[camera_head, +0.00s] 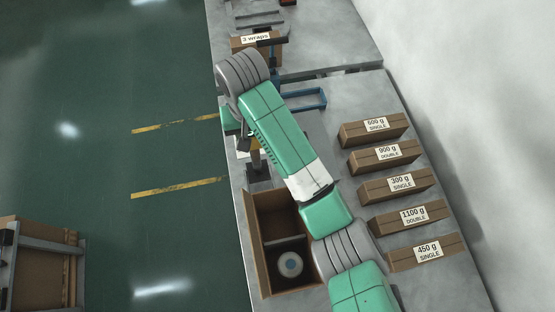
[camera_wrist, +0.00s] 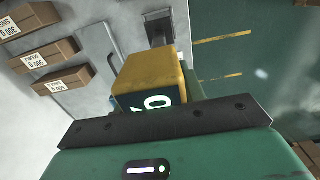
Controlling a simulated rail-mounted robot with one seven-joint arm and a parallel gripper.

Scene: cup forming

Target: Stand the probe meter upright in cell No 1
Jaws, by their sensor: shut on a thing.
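The probe meter is the yellow block (camera_wrist: 152,72) with a dark face bearing a white mark, seen just beyond my gripper's dark bar in the wrist view. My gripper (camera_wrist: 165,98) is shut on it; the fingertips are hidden. In the head view, a small yellow part (camera_head: 254,160) shows beside my arm, above a dark block on the bench. An open brown carton (camera_head: 258,255) with an inner divider stands below it in the picture. Its lower cell holds a pale round thing with a blue-grey centre (camera_head: 290,263); the upper cell looks empty. No cell number is readable.
Several labelled brown boxes (camera_head: 384,185) line the right side of the grey bench (camera_head: 345,112). A blue frame (camera_head: 310,100) lies near the back. A "3 wraps" box (camera_head: 255,42) stands farther off. My arm crosses above the carton's right side.

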